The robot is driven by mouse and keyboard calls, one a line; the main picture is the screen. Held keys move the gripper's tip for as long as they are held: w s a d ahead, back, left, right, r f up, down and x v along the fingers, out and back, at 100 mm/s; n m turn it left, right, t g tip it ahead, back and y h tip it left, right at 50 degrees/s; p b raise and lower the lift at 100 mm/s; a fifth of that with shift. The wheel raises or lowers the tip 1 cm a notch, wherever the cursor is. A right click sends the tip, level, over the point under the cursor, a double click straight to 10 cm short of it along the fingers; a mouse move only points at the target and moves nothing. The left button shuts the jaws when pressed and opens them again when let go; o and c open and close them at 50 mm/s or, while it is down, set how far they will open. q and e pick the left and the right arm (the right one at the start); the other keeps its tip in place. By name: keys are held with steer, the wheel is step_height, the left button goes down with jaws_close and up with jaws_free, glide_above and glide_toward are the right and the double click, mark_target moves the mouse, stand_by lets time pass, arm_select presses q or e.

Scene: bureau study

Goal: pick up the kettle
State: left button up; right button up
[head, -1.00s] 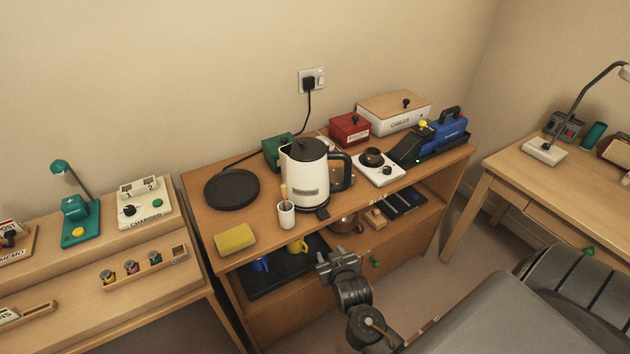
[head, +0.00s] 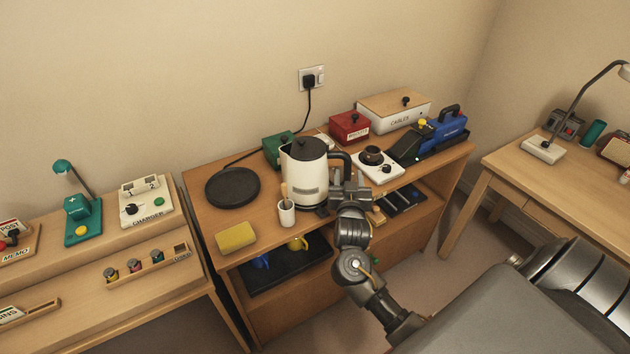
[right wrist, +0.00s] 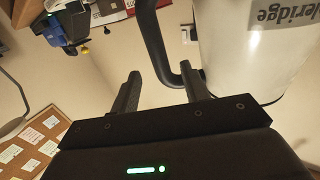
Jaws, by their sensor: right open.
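The kettle (head: 305,180) is white with a black lid and a black handle on its right side. It stands upright on the sideboard (head: 265,228). In the right wrist view the kettle body (right wrist: 255,45) fills the upper right, and its black handle (right wrist: 158,45) comes down toward the jaws. My right gripper (head: 350,185) is beside the kettle at its handle. In the right wrist view my right gripper (right wrist: 165,85) is open, with the lower handle at the gap between its fingers. Whether the fingers touch the handle cannot be told. My left gripper is not in view.
A white cup with a stick (head: 287,213) stands close at the kettle's front left. A round black plate (head: 232,187) lies left and a yellow sponge (head: 236,237) sits at the front edge. A white device (head: 380,165) and a red box (head: 350,127) are to the right.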

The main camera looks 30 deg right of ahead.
mark_target(348, 168)
steer(key=shift+w+d+r, duration=0.2)
steer(key=shift+w+d, duration=0.05)
steer(key=shift+w, duration=0.15)
steer(key=p+x, duration=0.1)
steer(key=x, duration=0.3)
steer(key=shift+w+d+f, duration=0.15)
steer(key=shift+f, duration=0.05)
jaws_close()
stand_by(1.0)
steer(key=shift+w+r, duration=0.1)
steer(key=shift+r, duration=0.1)
